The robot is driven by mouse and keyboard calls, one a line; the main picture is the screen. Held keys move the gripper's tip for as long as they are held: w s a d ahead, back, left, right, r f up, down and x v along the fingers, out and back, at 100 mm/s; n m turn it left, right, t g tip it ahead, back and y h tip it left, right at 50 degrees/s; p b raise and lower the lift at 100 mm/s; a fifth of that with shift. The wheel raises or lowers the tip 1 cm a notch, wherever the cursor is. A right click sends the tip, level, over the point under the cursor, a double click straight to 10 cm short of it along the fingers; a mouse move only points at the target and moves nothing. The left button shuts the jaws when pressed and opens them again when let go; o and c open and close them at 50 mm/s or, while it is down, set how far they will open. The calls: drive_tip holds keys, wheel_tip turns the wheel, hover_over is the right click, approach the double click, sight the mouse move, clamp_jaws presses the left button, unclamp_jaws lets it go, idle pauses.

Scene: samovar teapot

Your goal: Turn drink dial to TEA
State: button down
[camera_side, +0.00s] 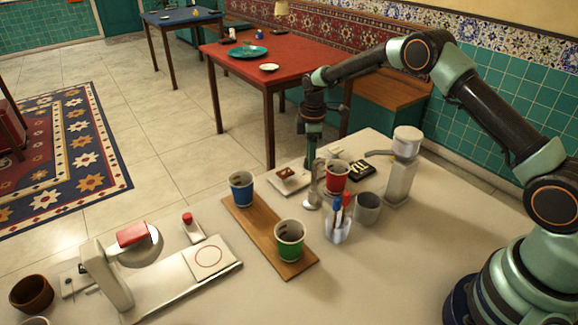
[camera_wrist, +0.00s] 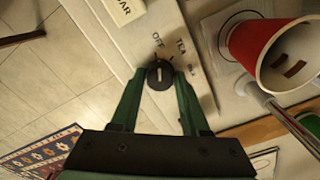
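The black drink dial (camera_wrist: 160,75) shows in the wrist view on a pale panel (camera_wrist: 205,105), with a white line pointing up toward the OFF label (camera_wrist: 158,39). The TEA label (camera_wrist: 181,47) is just right of OFF, and a smaller label lies further right, too small to read. My gripper (camera_wrist: 159,82) has one green finger on each side of the dial, with narrow gaps appearing between fingers and knob. In the side view, my gripper (camera_side: 312,155) points down at the table's far edge; I cannot make out the dial there.
In the side view, a pen holder (camera_side: 339,226), a grey cup (camera_side: 367,208) and a wooden board (camera_side: 262,232) with two cups stand nearer.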

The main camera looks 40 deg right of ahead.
drive_tip(key=shift+m, duration=0.3)
drive_tip(key=m, duration=0.3)
drive_tip(key=shift+m, duration=2)
drive_tip(key=shift+c, duration=2)
unclamp_jaws()
drive_tip(key=shift+r, duration=0.15)
